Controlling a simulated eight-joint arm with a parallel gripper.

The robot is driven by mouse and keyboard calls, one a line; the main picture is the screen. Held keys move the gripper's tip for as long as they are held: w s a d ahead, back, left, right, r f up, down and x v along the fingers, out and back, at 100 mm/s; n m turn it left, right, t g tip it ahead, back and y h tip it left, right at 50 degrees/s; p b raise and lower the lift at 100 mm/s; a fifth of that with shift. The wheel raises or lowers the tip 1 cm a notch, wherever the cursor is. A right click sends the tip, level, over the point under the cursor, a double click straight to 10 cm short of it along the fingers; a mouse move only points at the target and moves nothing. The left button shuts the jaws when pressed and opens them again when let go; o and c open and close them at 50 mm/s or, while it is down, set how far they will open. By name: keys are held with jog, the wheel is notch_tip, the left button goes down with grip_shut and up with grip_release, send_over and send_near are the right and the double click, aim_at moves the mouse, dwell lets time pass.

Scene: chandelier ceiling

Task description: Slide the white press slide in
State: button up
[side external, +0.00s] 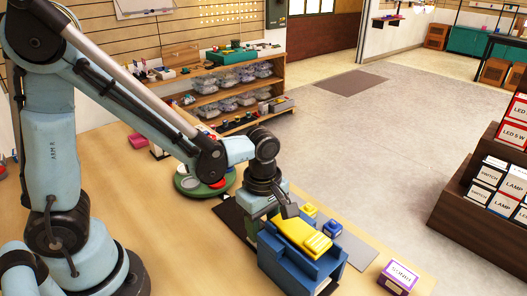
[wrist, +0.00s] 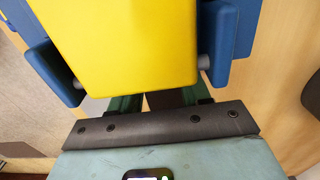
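A blue press (side external: 293,269) with a yellow top part (side external: 302,237) stands near the table's front edge. The yellow part (wrist: 120,45) fills the upper middle of the wrist view, with blue side pieces (wrist: 232,40) and grey pins (wrist: 204,62) beside it. I cannot make out a white slide for certain; a small pale patch shows low on the press's front. My gripper (side external: 288,209) is at the press's back end, close to the yellow part. In the wrist view its greenish fingers run behind the yellow part, which hides their tips and whatever is between them.
A purple-and-white box (side external: 398,277) is to the right. A green round tray (side external: 202,188) lies left of my gripper. The table is bare at front left.

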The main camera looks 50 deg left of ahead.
jog(key=shift+r, duration=0.15)
notch_tip(320, 180, up, 12)
dwell(0.8)
notch_tip(320, 180, up, 5)
jog(key=shift+f, duration=0.1)
dwell(0.8)
grip_shut()
dwell(1.3)
